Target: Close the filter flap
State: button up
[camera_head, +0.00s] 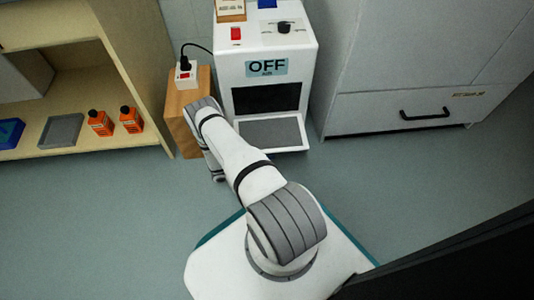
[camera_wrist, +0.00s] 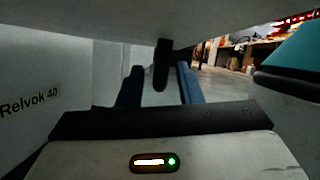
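The white machine (camera_head: 260,100) stands against the back wall with an "OFF" sign (camera_head: 267,67) on its front. Its filter flap (camera_head: 272,134), white with a grey panel, hangs open and tilted outward below a dark opening (camera_head: 266,98). My arm reaches to the left of the flap and bends down there; my gripper is mostly hidden behind it in the head view. In the wrist view, the two dark blue fingers of my gripper (camera_wrist: 159,88) are apart. A black bar-like part (camera_wrist: 161,65) shows between them; I cannot tell whether they touch it.
A wooden block (camera_head: 187,125) with a power socket (camera_head: 186,74) stands left of the machine. A shelf with orange bottles (camera_head: 100,123) is further left. A grey cabinet (camera_head: 400,75) stands to the right.

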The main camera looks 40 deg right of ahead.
jog(key=shift+s+d+r, duration=0.1)
jog(key=shift+s+d, duration=0.05)
jog(key=shift+d, duration=0.1)
grip_shut()
dwell(0.5)
